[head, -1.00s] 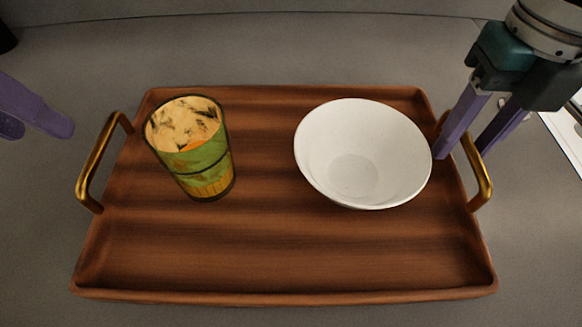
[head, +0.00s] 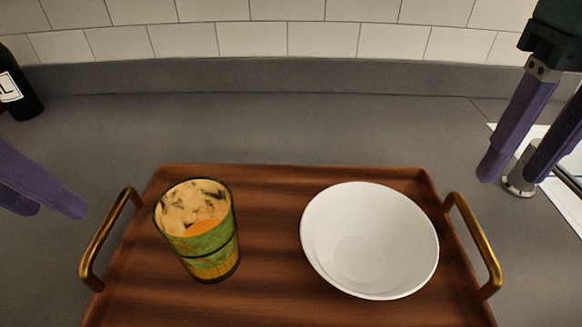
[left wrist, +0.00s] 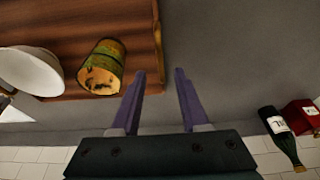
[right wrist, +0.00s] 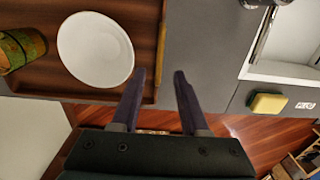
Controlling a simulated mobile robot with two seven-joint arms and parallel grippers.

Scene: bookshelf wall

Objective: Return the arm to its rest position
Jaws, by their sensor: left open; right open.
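My left gripper (head: 45,195) is at the left edge of the head view, left of the tray's left handle. In the left wrist view its two purple fingers (left wrist: 160,95) are apart with nothing between them. My right gripper (head: 525,135) is at the upper right of the head view, above and beyond the tray's right handle. In the right wrist view its fingers (right wrist: 158,95) are apart and empty. Both grippers are clear of the wooden tray (head: 275,225). A patterned cup (head: 205,240) stands on the tray's left side and a white bowl (head: 370,240) on its right.
The tray has brass handles at left (head: 105,240) and right (head: 475,245). A dark bottle (head: 20,95) stands at the far left, and a faucet (head: 520,172) and white sink are at the right. A yellow sponge (right wrist: 266,104) lies near the sink. Grey counter behind the tray is clear.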

